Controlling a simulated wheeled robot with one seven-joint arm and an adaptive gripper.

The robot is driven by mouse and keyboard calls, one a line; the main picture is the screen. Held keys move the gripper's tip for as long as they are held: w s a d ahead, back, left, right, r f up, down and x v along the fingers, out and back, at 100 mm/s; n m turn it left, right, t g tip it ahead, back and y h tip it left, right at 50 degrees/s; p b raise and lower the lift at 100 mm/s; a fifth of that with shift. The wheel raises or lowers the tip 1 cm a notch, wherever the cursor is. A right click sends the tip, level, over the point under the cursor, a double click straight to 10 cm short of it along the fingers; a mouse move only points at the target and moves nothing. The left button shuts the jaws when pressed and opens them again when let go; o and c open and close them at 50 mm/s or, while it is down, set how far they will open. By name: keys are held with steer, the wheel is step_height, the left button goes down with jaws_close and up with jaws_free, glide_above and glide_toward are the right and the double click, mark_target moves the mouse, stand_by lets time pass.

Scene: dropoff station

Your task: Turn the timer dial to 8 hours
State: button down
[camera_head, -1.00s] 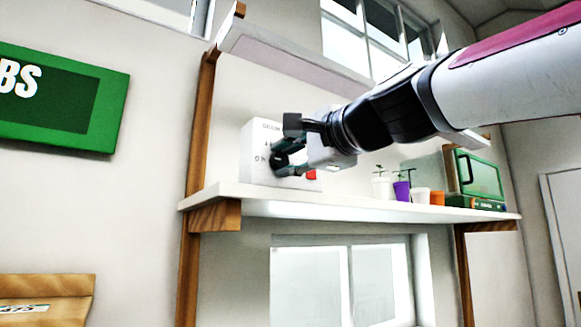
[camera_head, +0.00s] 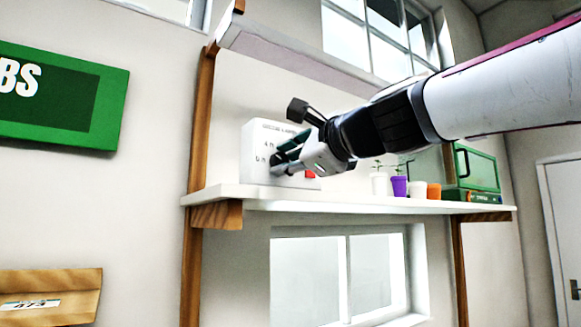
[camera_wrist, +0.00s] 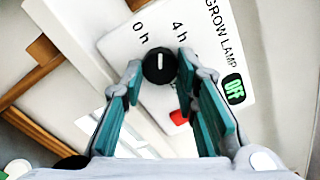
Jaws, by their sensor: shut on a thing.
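The timer is a white box (camera_head: 254,140) on the wall shelf, with "GROW LAMP" lettering in the wrist view. Its round black dial (camera_wrist: 160,67) has a short white line, upright in the wrist picture, lying between the "0 h" mark (camera_wrist: 140,33) and the "4 h" mark (camera_wrist: 180,31). No "8 h" mark can be seen there. My gripper (camera_head: 280,163) is at the box's front, shut on the dial; its teal-padded fingers (camera_wrist: 160,68) sit on either side of it. A green "OFF" display (camera_wrist: 234,88) and a red button (camera_wrist: 179,117) are on the same face.
The white shelf (camera_head: 330,203) runs right, with white pots (camera_head: 380,184), a purple pot (camera_head: 400,187), an orange pot (camera_head: 434,191) and a green-fronted case (camera_head: 475,171). A wooden post (camera_head: 199,150) stands left of the box. An upper shelf (camera_head: 300,62) hangs above.

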steer(key=c, duration=1.3)
jaws_free()
steer(key=v, duration=1.2)
